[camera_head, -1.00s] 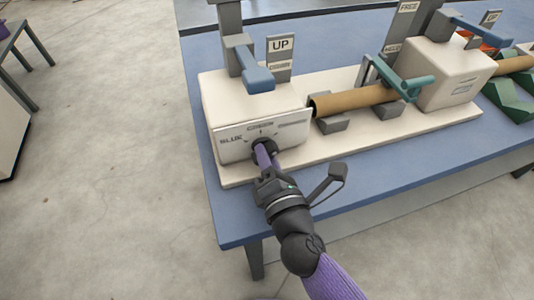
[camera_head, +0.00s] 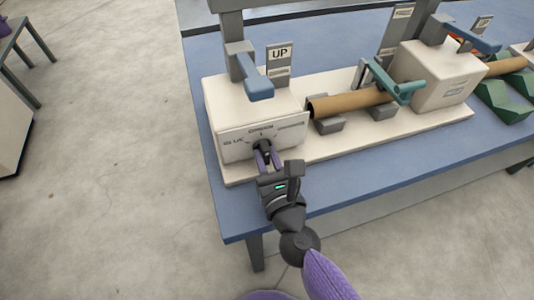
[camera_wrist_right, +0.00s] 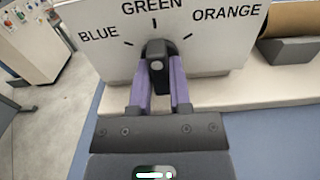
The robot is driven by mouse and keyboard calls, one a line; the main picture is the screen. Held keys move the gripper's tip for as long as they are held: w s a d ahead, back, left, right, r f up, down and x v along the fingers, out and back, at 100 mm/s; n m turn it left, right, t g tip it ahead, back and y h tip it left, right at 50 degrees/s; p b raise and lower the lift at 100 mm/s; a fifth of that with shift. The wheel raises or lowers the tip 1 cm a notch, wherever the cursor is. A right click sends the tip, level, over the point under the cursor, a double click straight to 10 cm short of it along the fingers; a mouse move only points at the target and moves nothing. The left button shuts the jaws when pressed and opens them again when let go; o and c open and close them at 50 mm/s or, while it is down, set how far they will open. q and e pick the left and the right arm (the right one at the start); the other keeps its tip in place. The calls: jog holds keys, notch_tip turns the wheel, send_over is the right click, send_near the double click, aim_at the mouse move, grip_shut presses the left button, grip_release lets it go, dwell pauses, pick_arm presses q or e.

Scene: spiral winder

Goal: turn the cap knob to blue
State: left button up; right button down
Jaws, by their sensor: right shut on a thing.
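The black cap knob (camera_head: 264,148) sits on the front face of the left cream box (camera_head: 235,135). In the right wrist view, the knob (camera_wrist_right: 156,62) stands upright, lined up with the GREEN mark. BLUE is printed to its left and ORANGE to its right. My right gripper (camera_head: 267,160) is shut on the knob, with one purple finger on each side of it; the fingers also show in the right wrist view (camera_wrist_right: 158,85). The knob's lower part is partly hidden by the fingers. My left gripper is not in view.
A blue lever (camera_head: 258,88) stands above the box beside an UP sign (camera_head: 279,55). A brown tube (camera_head: 350,102) runs right to a second cream box (camera_head: 438,75) with a teal handle (camera_head: 398,88).

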jog(key=n, duration=0.3)
jog(key=shift+p, duration=0.3)
jog(key=n+p, duration=0.1)
jog(key=n, duration=0.2)
jog(key=shift+n, duration=0.3)
jog(key=n+p, duration=0.1)
jog(key=n, duration=0.2)
jog(key=shift+n, duration=0.4)
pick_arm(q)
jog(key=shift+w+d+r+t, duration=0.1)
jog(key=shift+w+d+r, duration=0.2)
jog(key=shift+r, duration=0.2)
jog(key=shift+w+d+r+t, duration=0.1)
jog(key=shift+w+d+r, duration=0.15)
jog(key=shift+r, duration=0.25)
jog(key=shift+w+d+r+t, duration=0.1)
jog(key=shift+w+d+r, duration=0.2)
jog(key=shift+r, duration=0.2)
pick_arm(e)
jog(key=shift+n, duration=0.9)
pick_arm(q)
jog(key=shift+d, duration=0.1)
pick_arm(e)
jog(key=c, duration=0.6)
grip_release()
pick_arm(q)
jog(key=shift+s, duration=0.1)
pick_arm(e)
jog(key=shift+o, duration=0.2)
jog(key=shift+s, duration=0.1)
